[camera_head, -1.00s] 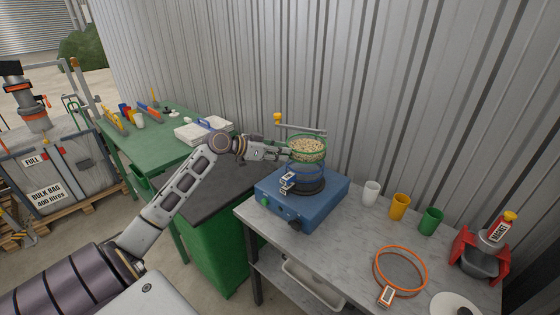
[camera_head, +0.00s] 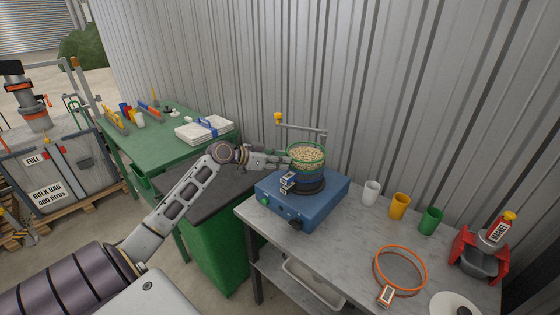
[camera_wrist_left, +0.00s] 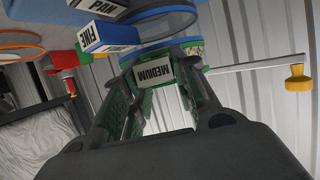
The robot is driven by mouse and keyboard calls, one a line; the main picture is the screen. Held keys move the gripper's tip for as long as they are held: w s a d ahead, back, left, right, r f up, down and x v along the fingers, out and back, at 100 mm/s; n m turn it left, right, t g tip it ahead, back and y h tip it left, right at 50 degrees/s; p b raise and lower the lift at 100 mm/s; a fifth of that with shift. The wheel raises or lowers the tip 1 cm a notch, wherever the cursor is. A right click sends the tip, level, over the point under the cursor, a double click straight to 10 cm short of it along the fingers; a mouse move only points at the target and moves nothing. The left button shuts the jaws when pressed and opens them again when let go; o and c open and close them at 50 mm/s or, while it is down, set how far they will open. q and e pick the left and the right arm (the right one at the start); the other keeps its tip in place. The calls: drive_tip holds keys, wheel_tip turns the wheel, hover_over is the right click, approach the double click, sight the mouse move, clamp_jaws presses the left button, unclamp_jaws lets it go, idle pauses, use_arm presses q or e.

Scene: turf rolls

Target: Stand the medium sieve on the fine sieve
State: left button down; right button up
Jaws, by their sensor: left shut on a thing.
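The medium sieve (camera_head: 306,158) is green-rimmed and full of pale granules. My left gripper (camera_head: 284,161) is shut on its MEDIUM label tab (camera_wrist_left: 153,74), at the sieve's left side. The blue fine sieve (camera_head: 308,177) sits directly below it on the blue shaker (camera_head: 318,204). In the wrist view the FINE tag (camera_wrist_left: 110,37) shows beside the medium tag. The medium sieve looks level and right over the fine sieve's rim; I cannot tell whether they fully touch. My right gripper is not in view.
A swing arm with a yellow knob (camera_head: 278,118) stands behind the sieves. White (camera_head: 371,193), yellow (camera_head: 399,207) and green cups (camera_head: 431,221) stand on the right of the bench. An orange sieve (camera_head: 400,269) lies in front; the bench between is clear.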

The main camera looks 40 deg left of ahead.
use_arm(q)
drive_tip(key=c, duration=1.1)
unclamp_jaws()
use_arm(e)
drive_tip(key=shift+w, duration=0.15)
use_arm(q)
drive_tip(key=shift+r, duration=0.1)
drive_tip(key=b+v, duration=0.1)
drive_tip(key=v, duration=1.1)
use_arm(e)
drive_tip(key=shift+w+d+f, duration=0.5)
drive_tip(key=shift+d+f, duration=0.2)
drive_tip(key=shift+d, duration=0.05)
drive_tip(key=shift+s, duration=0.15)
